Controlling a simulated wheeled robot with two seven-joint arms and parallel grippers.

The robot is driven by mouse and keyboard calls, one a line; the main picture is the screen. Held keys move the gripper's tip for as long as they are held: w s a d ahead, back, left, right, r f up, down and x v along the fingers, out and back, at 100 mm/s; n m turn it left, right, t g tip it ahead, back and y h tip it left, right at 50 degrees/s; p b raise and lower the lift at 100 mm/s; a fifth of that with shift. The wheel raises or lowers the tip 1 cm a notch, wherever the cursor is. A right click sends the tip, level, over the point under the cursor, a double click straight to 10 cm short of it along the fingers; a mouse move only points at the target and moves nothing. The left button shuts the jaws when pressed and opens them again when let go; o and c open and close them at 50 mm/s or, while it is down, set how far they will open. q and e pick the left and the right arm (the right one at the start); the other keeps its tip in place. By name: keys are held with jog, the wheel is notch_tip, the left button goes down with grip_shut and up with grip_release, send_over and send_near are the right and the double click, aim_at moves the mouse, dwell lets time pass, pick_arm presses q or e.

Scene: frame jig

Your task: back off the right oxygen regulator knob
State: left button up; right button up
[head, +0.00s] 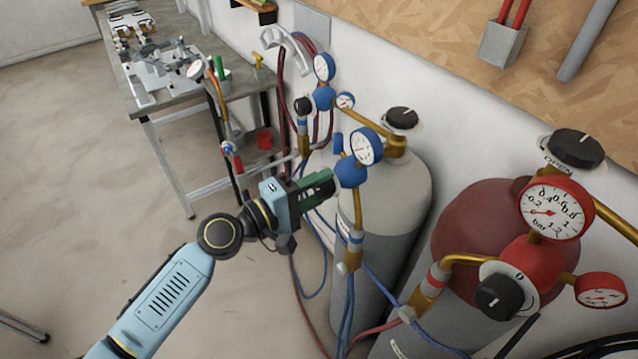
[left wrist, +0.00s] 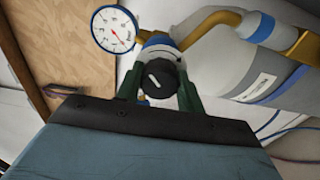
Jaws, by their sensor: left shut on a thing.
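The right oxygen regulator (head: 351,173) is blue, with a white-faced gauge (head: 366,147), and stands by the grey cylinder (head: 385,190). My left gripper (head: 327,184) reaches its front from the left, with green fingers. In the left wrist view, the black regulator knob (left wrist: 160,79) with a short white mark sits between the two fingers (left wrist: 160,92), which are shut on it. The gauge (left wrist: 115,29) shows beyond it at upper left. In the head view the fingers hide the knob. My right gripper is not in view.
Another blue regulator (head: 323,98) with a black knob (head: 303,105) is behind, to the left. A red regulator (head: 531,262) with a black knob stands at right by the dark red cylinder (head: 470,225). Hoses hang below.

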pick_arm(q)
jog(key=n+p, duration=0.2)
jog(key=n, duration=0.4)
jog(key=shift+n, duration=0.3)
dwell(0.5)
jog(key=o, duration=1)
jog(key=b+v, duration=0.2)
jog(key=v, duration=1.1)
jog(key=shift+s+a+b, duration=0.15)
jog(key=shift+a+b, duration=0.05)
jog(key=shift+b, duration=0.1)
